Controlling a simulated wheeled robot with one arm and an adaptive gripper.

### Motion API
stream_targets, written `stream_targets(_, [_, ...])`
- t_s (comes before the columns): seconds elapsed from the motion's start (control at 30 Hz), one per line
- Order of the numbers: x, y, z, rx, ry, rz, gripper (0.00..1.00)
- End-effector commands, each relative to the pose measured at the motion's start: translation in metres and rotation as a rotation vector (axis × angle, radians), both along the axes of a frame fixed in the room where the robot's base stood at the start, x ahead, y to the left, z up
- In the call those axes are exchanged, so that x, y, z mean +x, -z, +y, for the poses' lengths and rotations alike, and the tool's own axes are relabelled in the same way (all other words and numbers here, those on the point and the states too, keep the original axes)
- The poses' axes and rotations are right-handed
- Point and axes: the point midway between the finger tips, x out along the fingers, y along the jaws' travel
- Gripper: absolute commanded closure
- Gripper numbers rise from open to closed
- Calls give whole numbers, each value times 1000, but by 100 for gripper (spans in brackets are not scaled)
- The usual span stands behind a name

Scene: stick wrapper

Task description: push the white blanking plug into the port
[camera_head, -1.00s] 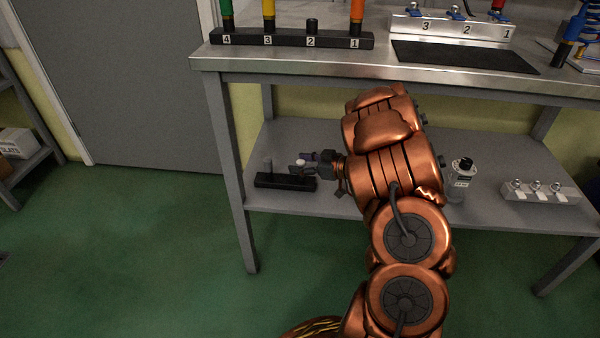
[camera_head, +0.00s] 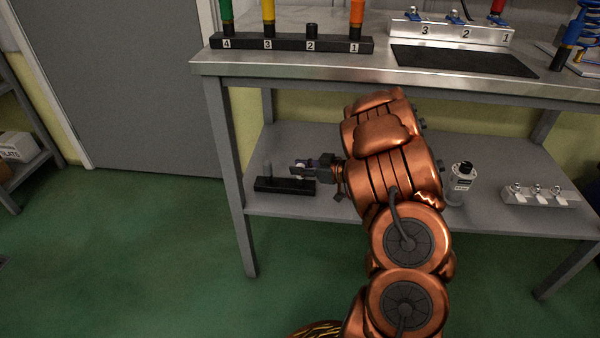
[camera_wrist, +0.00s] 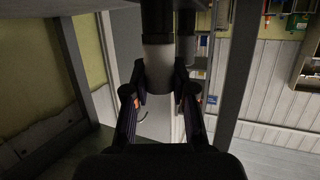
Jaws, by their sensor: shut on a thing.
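My gripper (camera_head: 301,168) reaches left over the lower shelf. It is shut on the white blanking plug (camera_wrist: 158,64), which shows pale between the fingertips in the wrist view. A small white patch of the plug also shows at the fingers in the head view (camera_head: 300,172). A black block (camera_head: 272,186) lies on the shelf just below the fingers, with a grey post (camera_head: 267,170) upright on its left part. In the wrist view a dark cylinder (camera_wrist: 157,20) lines up end to end with the plug. The port opening is hidden, and I cannot tell how far in the plug is.
The lower shelf (camera_head: 320,208) has a bottle (camera_head: 462,178) and a light block with several fittings (camera_head: 540,196) to the right of my arm. The workbench top (camera_head: 300,66) overhangs above, with a numbered rack (camera_head: 290,41). A table leg (camera_head: 233,180) stands left of the block.

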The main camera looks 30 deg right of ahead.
Motion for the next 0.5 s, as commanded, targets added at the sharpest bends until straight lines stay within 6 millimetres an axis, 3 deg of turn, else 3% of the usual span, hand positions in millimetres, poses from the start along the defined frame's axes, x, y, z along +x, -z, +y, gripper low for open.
stream_targets(0.27, [0,-6,0,0,0,0,100])
stream_targets(0.5, [0,-36,-1,-2,1,-1,100])
